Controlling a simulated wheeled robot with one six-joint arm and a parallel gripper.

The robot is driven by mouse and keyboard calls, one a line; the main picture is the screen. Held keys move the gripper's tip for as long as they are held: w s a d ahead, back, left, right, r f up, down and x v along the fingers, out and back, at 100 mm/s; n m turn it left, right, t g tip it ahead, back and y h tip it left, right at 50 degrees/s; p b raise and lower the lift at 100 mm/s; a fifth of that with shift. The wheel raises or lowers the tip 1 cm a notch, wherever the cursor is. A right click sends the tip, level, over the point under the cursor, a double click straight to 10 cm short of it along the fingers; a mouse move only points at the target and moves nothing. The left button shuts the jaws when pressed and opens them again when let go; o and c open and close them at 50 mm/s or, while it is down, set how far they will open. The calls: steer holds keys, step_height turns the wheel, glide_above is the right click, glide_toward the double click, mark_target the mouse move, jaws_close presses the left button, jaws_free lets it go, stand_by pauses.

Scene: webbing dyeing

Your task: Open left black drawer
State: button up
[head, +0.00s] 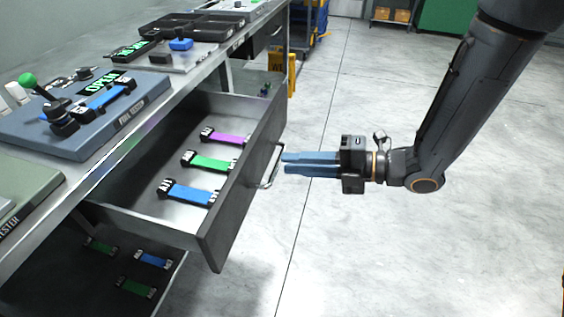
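The black drawer (243,197) under the left workbench is pulled well out, and its light grey inside shows. Its metal bar handle (270,168) is on the front face. Purple (226,138), green (210,162) and blue (189,193) webbing straps with black ends lie in it. My gripper (284,163) is just right of the handle, with its blue fingers pointing at it. The fingertips appear apart from the handle, with nothing seen between them. The fingers look close together, but I cannot tell whether they are open or shut.
The workbench (150,112) carries a blue-grey fixture (85,118) with a green-knobbed lever and black trays (190,27). More straps lie on a lower surface (110,268) below the drawer. A yellow sign (291,75) stands behind. The floor (400,250) to the right is clear.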

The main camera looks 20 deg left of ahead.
steer(key=v, duration=0.3)
steer(key=shift+d, duration=0.2)
steer(key=shift+w, duration=0.1)
